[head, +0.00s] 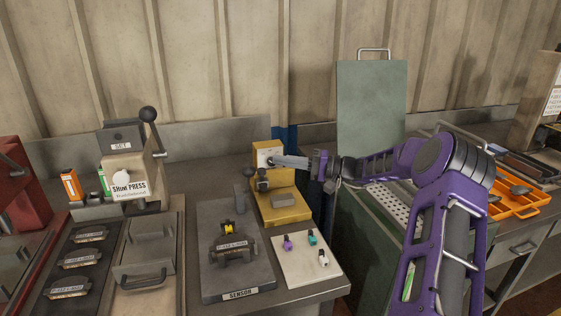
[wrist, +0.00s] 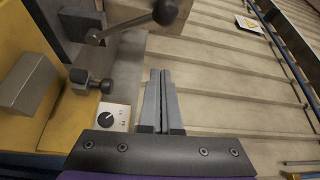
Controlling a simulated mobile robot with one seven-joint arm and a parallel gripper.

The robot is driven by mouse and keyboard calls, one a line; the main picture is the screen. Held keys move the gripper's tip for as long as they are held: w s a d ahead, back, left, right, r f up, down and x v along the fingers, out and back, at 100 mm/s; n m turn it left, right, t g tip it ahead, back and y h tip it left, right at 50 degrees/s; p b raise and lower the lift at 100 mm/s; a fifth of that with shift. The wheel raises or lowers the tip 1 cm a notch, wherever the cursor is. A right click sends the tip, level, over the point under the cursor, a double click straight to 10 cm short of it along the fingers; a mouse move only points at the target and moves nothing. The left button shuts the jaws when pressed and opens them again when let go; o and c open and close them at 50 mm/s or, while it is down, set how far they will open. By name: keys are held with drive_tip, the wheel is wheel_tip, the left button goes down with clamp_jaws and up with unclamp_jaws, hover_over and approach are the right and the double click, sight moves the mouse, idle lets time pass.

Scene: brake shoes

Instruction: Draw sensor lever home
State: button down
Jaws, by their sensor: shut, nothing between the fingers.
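What looks like this lever's ball (wrist: 165,12) is at the top of the wrist view, beyond my fingertips, on a thin rod from a dark block. My gripper (head: 276,160) is shut and empty, pointing left above the yellow fixture (head: 296,213). In the wrist view its fingertips (wrist: 161,73) are together and apart from the ball.
A dial panel (wrist: 112,118) and a small dark knob (wrist: 92,86) sit close left of my fingers. A pale mat (head: 300,275) holds small coloured parts. An orange tray (head: 520,210) is at right. The wall rises behind.

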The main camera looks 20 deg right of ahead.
drive_tip(key=a, duration=0.7)
drive_tip(key=shift+s+a, duration=0.2)
drive_tip(key=shift+s, duration=0.05)
drive_tip(key=shift+n+y, duration=0.3)
drive_tip(key=shift+n, duration=0.4)
drive_tip(key=s+f+b, duration=0.1)
drive_tip(key=s+b, duration=0.1)
drive_tip(key=s+f+b, duration=0.1)
drive_tip(key=b, duration=0.2)
drive_tip(key=shift+s+f, duration=0.2)
drive_tip(key=shift+s, duration=0.2)
